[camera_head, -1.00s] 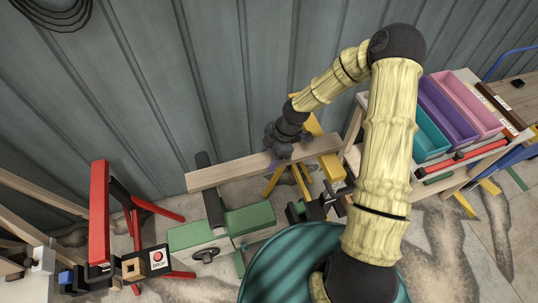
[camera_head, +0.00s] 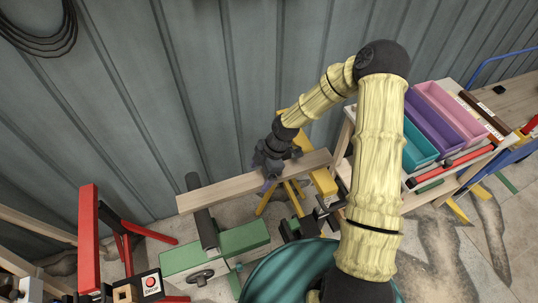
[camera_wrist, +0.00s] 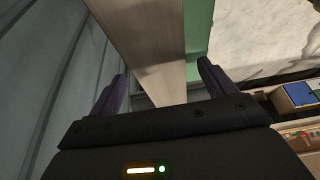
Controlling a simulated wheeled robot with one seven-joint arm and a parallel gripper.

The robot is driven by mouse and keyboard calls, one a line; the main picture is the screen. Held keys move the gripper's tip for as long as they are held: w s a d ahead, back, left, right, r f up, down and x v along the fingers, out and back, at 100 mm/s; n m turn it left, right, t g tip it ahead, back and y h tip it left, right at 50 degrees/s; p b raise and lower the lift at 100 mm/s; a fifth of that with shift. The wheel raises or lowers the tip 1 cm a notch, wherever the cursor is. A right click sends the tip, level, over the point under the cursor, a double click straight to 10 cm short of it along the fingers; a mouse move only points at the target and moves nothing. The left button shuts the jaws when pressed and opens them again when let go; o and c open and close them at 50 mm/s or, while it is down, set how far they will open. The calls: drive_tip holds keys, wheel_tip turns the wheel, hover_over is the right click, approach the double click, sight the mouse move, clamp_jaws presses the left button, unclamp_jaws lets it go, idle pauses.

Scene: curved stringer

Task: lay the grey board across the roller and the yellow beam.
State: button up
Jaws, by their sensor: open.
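The board (camera_head: 235,188), a long plank of pale greyish-brown wood, lies over the dark roller (camera_head: 207,229) near its left end. Its right end is over the yellow beam (camera_head: 325,184). It looks level and seems to rest on both, though the contact is hidden from above. My gripper (camera_head: 270,179) is at the board, right of its middle. In the wrist view, the open purple fingers of my gripper (camera_wrist: 162,88) stand on either side of the board (camera_wrist: 150,50). Whether they touch its edges I cannot tell.
A green machine (camera_head: 240,240) with a handwheel stands below the roller. A bench with coloured bins (camera_head: 432,127) is at the right. The ribbed wall (camera_head: 150,100) is close behind.

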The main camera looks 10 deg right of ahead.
drive_tip(key=v, duration=1.6)
drive_tip(key=shift+r, duration=0.35)
